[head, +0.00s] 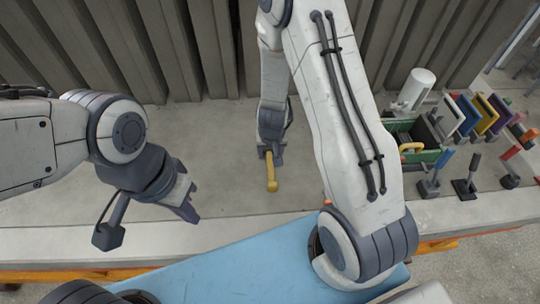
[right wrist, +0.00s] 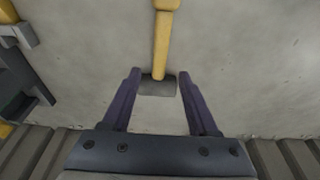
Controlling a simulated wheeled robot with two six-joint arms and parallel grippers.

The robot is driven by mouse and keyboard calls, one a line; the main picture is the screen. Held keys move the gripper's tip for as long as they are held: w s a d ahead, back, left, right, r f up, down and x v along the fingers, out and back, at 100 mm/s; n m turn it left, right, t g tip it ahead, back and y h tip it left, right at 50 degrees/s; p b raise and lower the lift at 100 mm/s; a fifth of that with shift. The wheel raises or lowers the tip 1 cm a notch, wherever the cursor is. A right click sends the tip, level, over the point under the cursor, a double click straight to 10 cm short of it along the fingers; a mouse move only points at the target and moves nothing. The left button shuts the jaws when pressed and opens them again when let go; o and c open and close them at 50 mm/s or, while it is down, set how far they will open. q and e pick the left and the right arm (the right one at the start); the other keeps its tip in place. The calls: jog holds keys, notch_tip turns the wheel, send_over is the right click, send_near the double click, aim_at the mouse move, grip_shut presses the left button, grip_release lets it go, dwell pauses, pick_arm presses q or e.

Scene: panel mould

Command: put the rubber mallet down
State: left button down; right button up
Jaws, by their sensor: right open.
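The rubber mallet has a yellow handle (head: 271,178) and lies on the grey concrete surface in the middle of the head view. Its dark grey head (right wrist: 157,86) shows in the right wrist view, with the handle running up away from it. My right gripper (head: 268,152) is over the head end of the mallet.
At the right stand a green crate (head: 427,155) with a yellow-handled item, a white cylinder (head: 415,90), several coloured panels (head: 487,115) and several upright tools on dark bases (head: 465,188). A grey ribbed wall (head: 150,50) closes the back. The concrete around the mallet is clear.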

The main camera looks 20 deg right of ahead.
jog(key=s+a+r+n+y+p, duration=0.1)
jog(key=s+a+r+n, duration=0.15)
jog(key=a+r, duration=0.4)
jog(key=s+a+r+n+y, duration=0.2)
jog(key=s+a+r, duration=0.1)
jog(key=a+r, duration=0.4)
jog(key=s+r+n+g, duration=0.1)
jog(key=s+r+n, duration=0.2)
jog(key=s+r, duration=0.2)
jog(key=s+r+n+g+h, duration=0.1)
jog(key=s+r+n, duration=0.2)
jog(key=s+r, duration=0.3)
jog(key=s, duration=0.5)
jog(key=shift+s+a+r, duration=0.15)
jog(key=shift+s+r, duration=0.15)
